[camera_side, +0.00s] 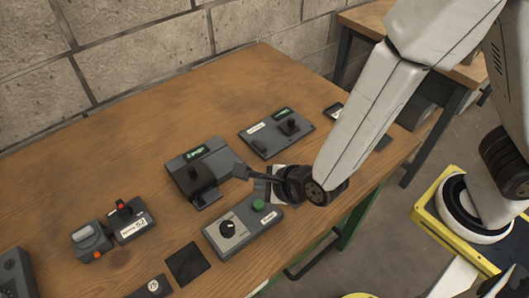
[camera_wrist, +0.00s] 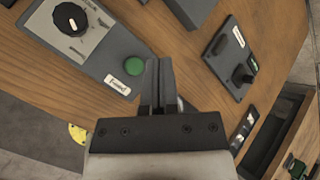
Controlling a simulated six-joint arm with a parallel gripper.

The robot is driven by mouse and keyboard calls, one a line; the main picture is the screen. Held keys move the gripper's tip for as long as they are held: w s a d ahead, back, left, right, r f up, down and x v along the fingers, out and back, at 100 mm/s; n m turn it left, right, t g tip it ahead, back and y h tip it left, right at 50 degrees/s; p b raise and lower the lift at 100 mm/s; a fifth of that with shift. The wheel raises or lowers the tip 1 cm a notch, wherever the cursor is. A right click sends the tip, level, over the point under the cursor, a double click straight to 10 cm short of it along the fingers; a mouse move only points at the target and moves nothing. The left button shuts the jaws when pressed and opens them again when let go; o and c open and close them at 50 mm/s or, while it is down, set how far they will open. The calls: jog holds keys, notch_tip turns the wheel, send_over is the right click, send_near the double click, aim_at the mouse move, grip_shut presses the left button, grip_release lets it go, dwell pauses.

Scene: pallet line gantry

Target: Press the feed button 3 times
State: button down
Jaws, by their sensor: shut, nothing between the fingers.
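A round green button (camera_side: 258,205) sits on a grey control box (camera_side: 236,243) that also carries a black dial (camera_side: 228,227). In the wrist view the green button (camera_wrist: 135,66) is just left of my fingertips, beside a small white label (camera_wrist: 117,84) too small to read surely. My gripper (camera_side: 246,173) is shut and empty. In the side view its fingers show behind the button; the wrist view (camera_wrist: 160,62) shows them side by side, closed. They appear apart from the button; their height above the table is hard to tell.
A grey box with a joystick and green display (camera_side: 198,165) stands left of my gripper. A flat grey panel with a black lever (camera_side: 277,133) lies behind it. Small switch boxes (camera_side: 128,222) and a black square pad (camera_side: 185,263) are at the left and front. Bare wood lies between.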

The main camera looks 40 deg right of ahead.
aim_at(256, 200)
jog(key=shift+f, duration=2.15)
jog(key=shift+f, duration=0.95)
dwell(1.6)
jog(key=shift+r, duration=0.95)
dwell(0.4)
jog(key=shift+r, duration=2.5)
jog(key=shift+d, duration=0.1)
